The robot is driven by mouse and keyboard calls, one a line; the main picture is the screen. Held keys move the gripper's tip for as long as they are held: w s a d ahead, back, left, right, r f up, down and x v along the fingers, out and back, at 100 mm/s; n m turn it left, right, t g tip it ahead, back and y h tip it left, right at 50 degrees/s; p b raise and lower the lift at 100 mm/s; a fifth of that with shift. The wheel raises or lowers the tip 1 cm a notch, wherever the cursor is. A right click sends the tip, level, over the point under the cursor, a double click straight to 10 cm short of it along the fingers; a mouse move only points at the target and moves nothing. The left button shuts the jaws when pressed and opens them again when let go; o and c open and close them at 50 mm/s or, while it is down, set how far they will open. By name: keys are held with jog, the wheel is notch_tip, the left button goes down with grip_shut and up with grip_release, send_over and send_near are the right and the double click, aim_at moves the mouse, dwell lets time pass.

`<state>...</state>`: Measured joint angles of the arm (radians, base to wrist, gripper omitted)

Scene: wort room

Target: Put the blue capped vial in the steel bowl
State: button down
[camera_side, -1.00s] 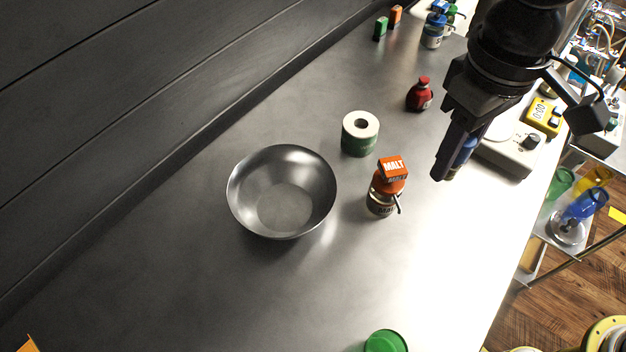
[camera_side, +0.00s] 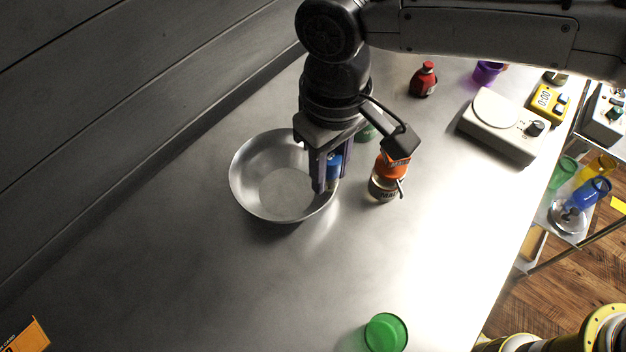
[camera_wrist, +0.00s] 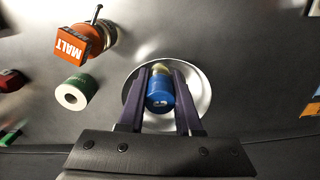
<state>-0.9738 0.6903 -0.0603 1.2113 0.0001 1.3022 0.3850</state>
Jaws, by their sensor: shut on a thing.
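The blue capped vial (camera_side: 333,168) is held between the fingers of my gripper (camera_side: 325,183). In the wrist view the blue cap of the vial (camera_wrist: 160,93) faces the camera between the two dark fingers of my gripper (camera_wrist: 161,85). The steel bowl (camera_side: 252,180) stands on the steel bench. In the side view my gripper and the vial overlap the bowl's right part. In the wrist view the bowl's rim (camera_wrist: 204,90) shows around the fingers and the vial, which are above the bowl. The fingers partly hide the bowl.
An orange-capped malt jar (camera_side: 385,185) stands just right of the bowl. A green-labelled roll (camera_wrist: 75,92) is beside it, mostly hidden in the side view. A red bottle (camera_side: 423,79), a scale (camera_side: 497,125) and a green cup (camera_side: 385,333) stand farther off. The bench left of the bowl is clear.

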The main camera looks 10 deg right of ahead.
jog(key=shift+w+a+f, duration=0.3)
jog(key=shift+a+f, duration=0.1)
jog(key=shift+f, duration=0.15)
jog(key=shift+w+a+f, duration=0.25)
jog(key=shift+a+f, duration=0.15)
jog(key=shift+f, duration=0.15)
jog(key=shift+w+a+f, duration=0.15)
jog(key=shift+a+f, duration=0.1)
jog(key=shift+f, duration=1.6)
jog(key=shift+f, duration=0.3)
jog(key=c, duration=0.9)
grip_release()
jog(key=shift+o, duration=0.2)
notch_tip(320, 180, up, 13)
jog(key=shift+f, duration=0.15)
